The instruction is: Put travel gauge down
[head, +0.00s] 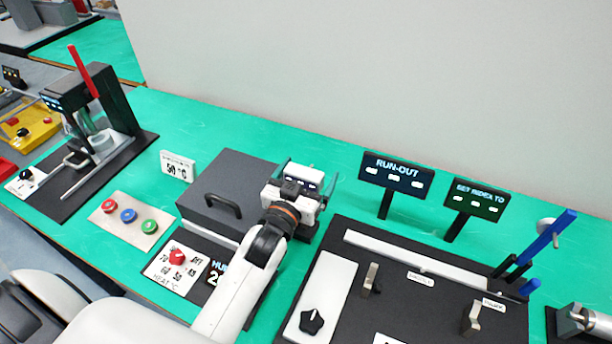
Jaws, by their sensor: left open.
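My left gripper (300,190) is open above the right edge of the dark grey lidded box (235,178). A small white block with a dark face and light marks (304,174) shows at its jaws. It may be the travel gauge, but I cannot tell for sure. I also cannot tell whether the block rests on a surface, and the wrist hides what is below it. My right gripper is not in view.
A black conveyor base (430,305) with a knob, metal stops and a blue lever (550,232) lies to the right. RUN-OUT (396,176) and second (477,199) signs stand behind it. A button panel (129,219) is left. Green table (330,150) is clear toward the wall.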

